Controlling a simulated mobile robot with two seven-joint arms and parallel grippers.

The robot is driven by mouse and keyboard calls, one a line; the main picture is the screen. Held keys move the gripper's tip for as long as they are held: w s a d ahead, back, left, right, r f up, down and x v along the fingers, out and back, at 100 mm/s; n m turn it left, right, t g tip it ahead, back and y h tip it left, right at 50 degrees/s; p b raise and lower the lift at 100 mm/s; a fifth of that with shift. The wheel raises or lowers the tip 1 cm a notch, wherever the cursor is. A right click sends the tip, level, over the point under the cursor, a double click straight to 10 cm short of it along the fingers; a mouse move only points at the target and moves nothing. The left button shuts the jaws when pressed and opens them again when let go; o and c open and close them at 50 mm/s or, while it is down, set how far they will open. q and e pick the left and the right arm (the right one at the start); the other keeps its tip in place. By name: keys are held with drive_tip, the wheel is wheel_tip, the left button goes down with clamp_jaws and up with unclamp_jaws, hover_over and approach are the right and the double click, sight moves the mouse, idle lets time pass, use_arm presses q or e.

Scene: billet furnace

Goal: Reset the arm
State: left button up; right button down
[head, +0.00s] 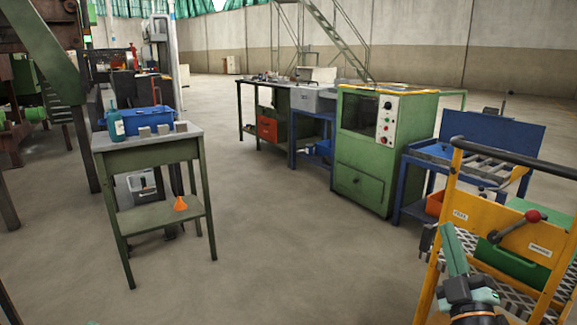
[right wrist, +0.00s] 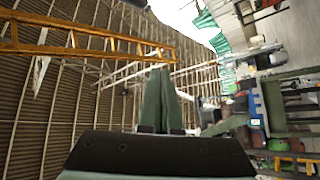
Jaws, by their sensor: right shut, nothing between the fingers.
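My right gripper (head: 449,236) is at the lower right of the head view, in front of the yellow trolley (head: 535,225). Its greenish fingers point up and slightly left. In the right wrist view the fingers (right wrist: 160,88) stand together in the middle, shut, with nothing between them. My left gripper is in neither view.
The yellow trolley, with a red-knobbed lever (head: 533,216), stands close around my right arm. A green table (head: 150,142) with small grey blocks is at left. A green cabinet (head: 362,190) and blue cart (head: 413,160) stand behind. The middle floor is clear.

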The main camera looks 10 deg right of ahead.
drive_tip(key=s+a+n+t+y, duration=0.1)
drive_tip(key=s+a+n+y, duration=0.35)
drive_tip(key=a+y, duration=0.7)
drive_tip(key=s+a+r+g+y+p, duration=0.2)
drive_tip(key=s+a+r+y, duration=0.2)
drive_tip(key=s+a+y, duration=0.7)
use_arm(q)
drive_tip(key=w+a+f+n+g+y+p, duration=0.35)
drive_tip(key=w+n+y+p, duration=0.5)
drive_tip(key=p, duration=0.85)
use_arm(e)
drive_tip(key=w+f+m+g+h, duration=0.45)
drive_tip(key=m+h, duration=0.25)
drive_tip(key=h, duration=0.4)
use_arm(q)
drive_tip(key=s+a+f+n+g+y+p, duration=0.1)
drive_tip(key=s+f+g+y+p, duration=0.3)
drive_tip(key=p, duration=1.2)
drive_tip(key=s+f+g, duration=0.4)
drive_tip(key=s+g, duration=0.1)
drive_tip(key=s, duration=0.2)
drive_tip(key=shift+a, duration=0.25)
use_arm(e)
drive_tip(key=s+d+f+m+g+h, duration=0.3)
drive_tip(key=s+f+g, duration=0.5)
drive_tip(key=shift+s, duration=0.4)
